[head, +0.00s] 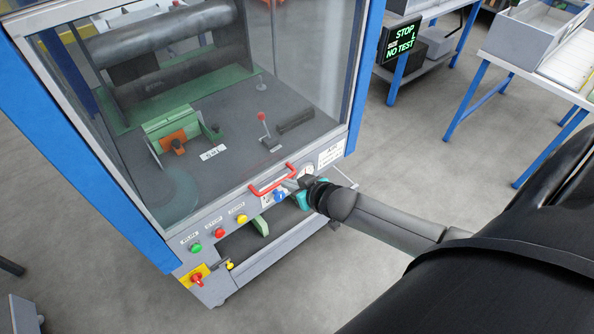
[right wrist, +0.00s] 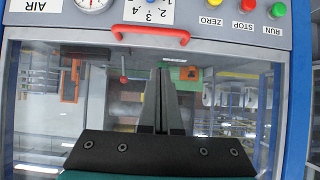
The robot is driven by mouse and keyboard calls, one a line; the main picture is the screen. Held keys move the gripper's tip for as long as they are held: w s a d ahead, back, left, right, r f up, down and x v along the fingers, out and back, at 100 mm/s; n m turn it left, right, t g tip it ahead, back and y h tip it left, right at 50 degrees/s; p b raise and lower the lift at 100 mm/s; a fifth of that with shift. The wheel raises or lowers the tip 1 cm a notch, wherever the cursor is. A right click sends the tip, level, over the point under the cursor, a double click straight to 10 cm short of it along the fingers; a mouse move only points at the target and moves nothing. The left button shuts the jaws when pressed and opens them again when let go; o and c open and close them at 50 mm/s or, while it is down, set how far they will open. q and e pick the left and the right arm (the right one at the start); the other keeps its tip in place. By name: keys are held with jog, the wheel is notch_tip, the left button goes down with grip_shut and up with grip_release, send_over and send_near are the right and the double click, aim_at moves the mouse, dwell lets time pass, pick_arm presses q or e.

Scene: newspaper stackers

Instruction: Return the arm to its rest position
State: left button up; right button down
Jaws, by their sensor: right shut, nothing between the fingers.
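My right arm (head: 395,222) comes in from the right and reaches to the front panel of a machine with a blue frame and a clear window. My right gripper (head: 292,184) is shut and empty, close in front of the panel by the red handle (head: 271,179). In the right wrist view the gripper's fingers (right wrist: 162,80) lie together in front of the window, and the red handle (right wrist: 150,33) is beyond the tips with a visible gap. The wrist view shows the panel upside down. My left gripper is out of view.
The panel carries a blue dial (right wrist: 152,6), a gauge and green (head: 196,248), red (head: 219,233) and yellow (head: 242,219) buttons. A red knob (head: 197,279) sits low left. A screen (head: 400,40) reads STOP and NO TEST. Blue-legged tables (head: 480,88) stand right; floor between is clear.

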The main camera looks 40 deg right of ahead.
jog(key=shift+p+v, duration=0.3)
jog(key=shift+v, duration=1.45)
